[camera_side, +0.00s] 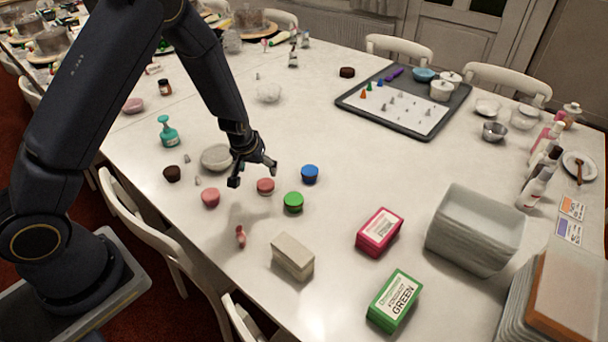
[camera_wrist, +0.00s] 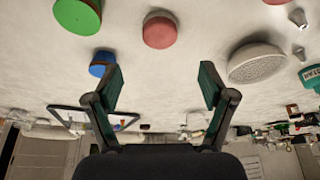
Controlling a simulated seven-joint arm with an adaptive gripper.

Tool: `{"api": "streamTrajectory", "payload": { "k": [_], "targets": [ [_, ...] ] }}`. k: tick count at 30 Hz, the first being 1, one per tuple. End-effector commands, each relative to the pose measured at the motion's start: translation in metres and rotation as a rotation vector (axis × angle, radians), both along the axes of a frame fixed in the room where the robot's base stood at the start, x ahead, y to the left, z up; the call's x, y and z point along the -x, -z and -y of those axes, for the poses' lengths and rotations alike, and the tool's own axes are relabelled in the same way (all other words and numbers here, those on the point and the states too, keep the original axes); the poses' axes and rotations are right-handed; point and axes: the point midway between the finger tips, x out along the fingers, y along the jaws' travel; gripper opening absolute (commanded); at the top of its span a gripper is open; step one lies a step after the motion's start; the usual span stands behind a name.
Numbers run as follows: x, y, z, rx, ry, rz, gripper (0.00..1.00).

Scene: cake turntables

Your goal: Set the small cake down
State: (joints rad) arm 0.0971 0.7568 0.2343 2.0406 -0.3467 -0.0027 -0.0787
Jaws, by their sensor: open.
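Several small round cake-like pieces stand on the white table: a pink-red one (camera_side: 265,186), a second pink one (camera_side: 211,197), a green one (camera_side: 293,202), a blue one (camera_side: 310,174) and a dark brown one (camera_side: 172,173). I cannot tell which is the small cake. My gripper (camera_side: 253,174) is open and empty, above the table just behind and left of the nearer pink-red piece. In the wrist view, nothing is between the fingers (camera_wrist: 162,75); a pink-red piece (camera_wrist: 160,30), the green one (camera_wrist: 77,14) and the blue one (camera_wrist: 102,63) show beyond them.
A pale block (camera_side: 292,256), a crimson box (camera_side: 379,232) and a green box (camera_side: 394,300) stand in front. A dark tray (camera_side: 352,98) lies behind. Bare table lies between.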

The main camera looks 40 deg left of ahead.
Motion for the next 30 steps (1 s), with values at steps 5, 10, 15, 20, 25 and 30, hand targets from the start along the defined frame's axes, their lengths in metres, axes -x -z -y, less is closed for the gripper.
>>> {"api": "streamTrajectory", "payload": {
  "k": [5, 10, 15, 20, 25, 30],
  "targets": [
    [0.006, -0.020, 0.005, 0.004, 0.003, 0.003, 0.82],
    [0.012, -0.072, 0.023, 0.062, 0.046, 0.025, 0.82],
    [0.051, -0.166, 0.054, 0.134, 0.171, 0.058, 0.82],
    [0.114, -0.237, 0.072, 0.133, 0.306, 0.084, 0.82],
    [0.184, -0.276, 0.077, 0.067, 0.414, 0.099, 0.82],
    [0.228, -0.287, 0.075, -0.001, 0.462, 0.100, 0.82]
  ]
}}
